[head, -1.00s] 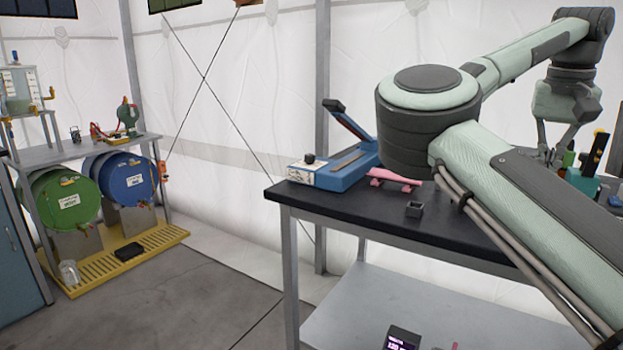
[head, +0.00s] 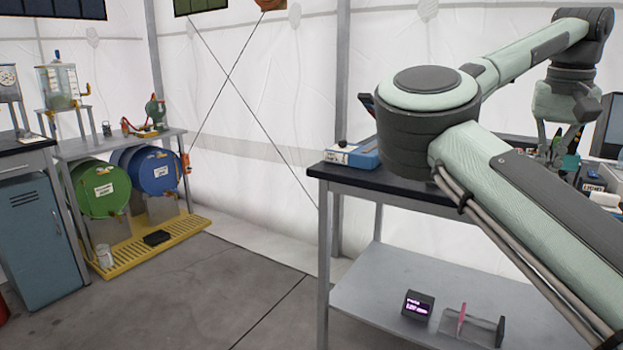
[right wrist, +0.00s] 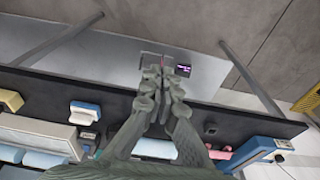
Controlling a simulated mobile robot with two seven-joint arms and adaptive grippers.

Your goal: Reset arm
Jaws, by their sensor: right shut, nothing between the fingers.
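My right arm comes in from the right in the head view, bent at a large round joint. Its gripper (head: 557,150) hangs fingers-down above the far right part of the dark-topped workbench (head: 415,190). In the right wrist view the gripper (right wrist: 165,72) has its fingers together with nothing between them, and appears over the bench's front edge. My left gripper is not in view. My right arm hides much of the bench top in the head view.
A blue device (head: 352,155) stands on the bench's left corner; a pink object (right wrist: 220,153) lies near it. The lower shelf (head: 365,290) holds a small display (head: 417,305). The floor between is clear.

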